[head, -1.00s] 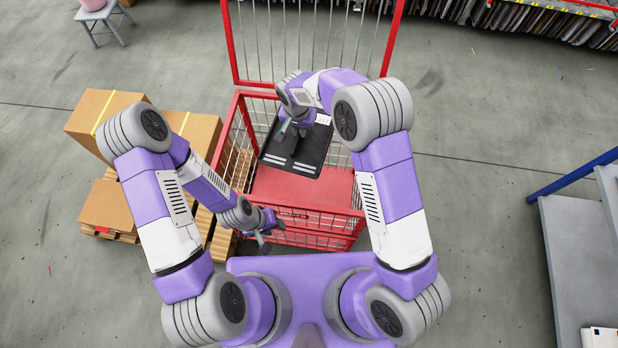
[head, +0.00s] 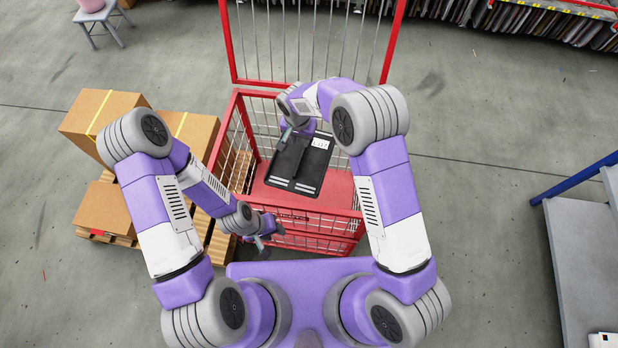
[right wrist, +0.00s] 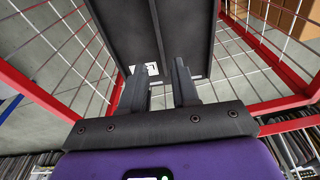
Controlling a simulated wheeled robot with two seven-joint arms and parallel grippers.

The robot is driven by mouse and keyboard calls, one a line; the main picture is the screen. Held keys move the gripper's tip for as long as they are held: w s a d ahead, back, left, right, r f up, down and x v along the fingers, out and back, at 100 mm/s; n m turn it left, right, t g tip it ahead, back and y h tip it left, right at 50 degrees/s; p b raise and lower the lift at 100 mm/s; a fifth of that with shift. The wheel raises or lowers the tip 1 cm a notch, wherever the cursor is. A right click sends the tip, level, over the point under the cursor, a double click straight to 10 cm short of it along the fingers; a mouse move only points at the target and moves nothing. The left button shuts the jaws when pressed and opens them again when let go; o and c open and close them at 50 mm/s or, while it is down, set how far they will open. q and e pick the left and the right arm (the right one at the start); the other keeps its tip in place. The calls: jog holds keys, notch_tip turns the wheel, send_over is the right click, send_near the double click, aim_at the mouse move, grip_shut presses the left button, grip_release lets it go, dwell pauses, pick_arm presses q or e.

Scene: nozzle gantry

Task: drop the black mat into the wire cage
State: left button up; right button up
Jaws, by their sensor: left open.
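The black mat (head: 306,172) is a dark flat panel with a raised middle strip, pale marks and a white label. In the head view it is inside the outline of the red wire cage (head: 356,228); I cannot tell whether it touches the cage floor. My right gripper (head: 284,138) is at its far left edge. In the right wrist view, the fingers (right wrist: 164,80) are apart with nothing gripped between them, and the mat (right wrist: 125,35) lies just beyond the tips. My left gripper (head: 270,238) is open and empty by the cage's near left corner.
Cardboard boxes (head: 92,112) on a wooden pallet (head: 212,232) stand close left of the cage. A tall red wire panel (head: 240,45) rises at the cage's back. A grey platform with a blue rail (head: 575,250) is at the right. Floor between is clear.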

jog(key=shift+o, duration=0.7)
notch_tip(320, 180, up, 8)
jog(key=p, duration=0.2)
jog(key=shift+s+a+f, duration=0.15)
jog(key=shift+s+f, duration=0.1)
jog(key=shift+s, duration=0.2)
